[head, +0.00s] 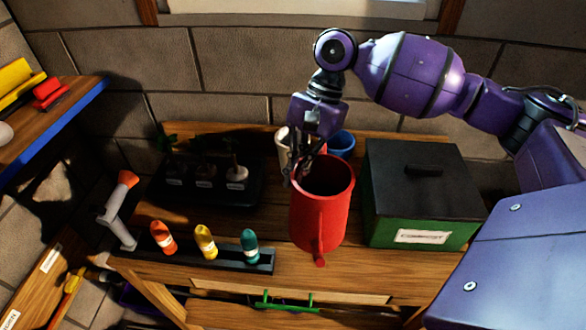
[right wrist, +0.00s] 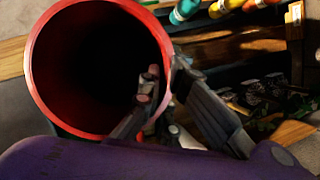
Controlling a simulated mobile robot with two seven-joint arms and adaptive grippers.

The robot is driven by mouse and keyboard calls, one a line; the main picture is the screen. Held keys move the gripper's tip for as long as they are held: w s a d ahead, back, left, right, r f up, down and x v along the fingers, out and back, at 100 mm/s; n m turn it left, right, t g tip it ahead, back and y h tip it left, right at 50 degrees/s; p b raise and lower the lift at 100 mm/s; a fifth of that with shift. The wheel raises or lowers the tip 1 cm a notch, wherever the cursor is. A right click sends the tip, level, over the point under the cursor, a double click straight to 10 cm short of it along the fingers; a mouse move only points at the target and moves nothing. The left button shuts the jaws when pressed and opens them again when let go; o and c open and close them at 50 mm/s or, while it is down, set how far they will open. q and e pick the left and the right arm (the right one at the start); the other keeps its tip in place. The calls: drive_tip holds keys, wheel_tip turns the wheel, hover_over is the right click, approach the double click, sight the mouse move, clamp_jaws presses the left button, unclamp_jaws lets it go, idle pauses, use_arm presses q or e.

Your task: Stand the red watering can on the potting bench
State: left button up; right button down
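The red watering can (head: 322,218) is upright, its open mouth facing up, over the middle of the wooden potting bench (head: 385,262). I cannot tell whether its base touches the bench. My right gripper (head: 298,178) reaches down at the left side of its rim. In the right wrist view, the fingers (right wrist: 165,95) straddle the wall of the red can (right wrist: 42,75), one inside the mouth and one outside, and look shut on it. The inside of the can is dark. My left gripper is out of view.
A green compost box (head: 418,230) with a dark lid stands close right of the can. White and blue pots (head: 341,143) are behind it. A black seedling tray (head: 205,200) and a rack with coloured bottles (head: 207,243) are to the left.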

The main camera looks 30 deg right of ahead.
drive_tip(key=shift+w+d+f, duration=0.15)
drive_tip(key=shift+w+f, duration=0.05)
drive_tip(key=f, duration=0.3)
drive_tip(key=shift+w+d, duration=0.15)
drive_tip(key=shift+d, duration=0.05)
drive_tip(key=shift+f, duration=0.25)
drive_tip(key=c, duration=2)
unclamp_jaws()
drive_tip(key=shift+f, duration=0.15)
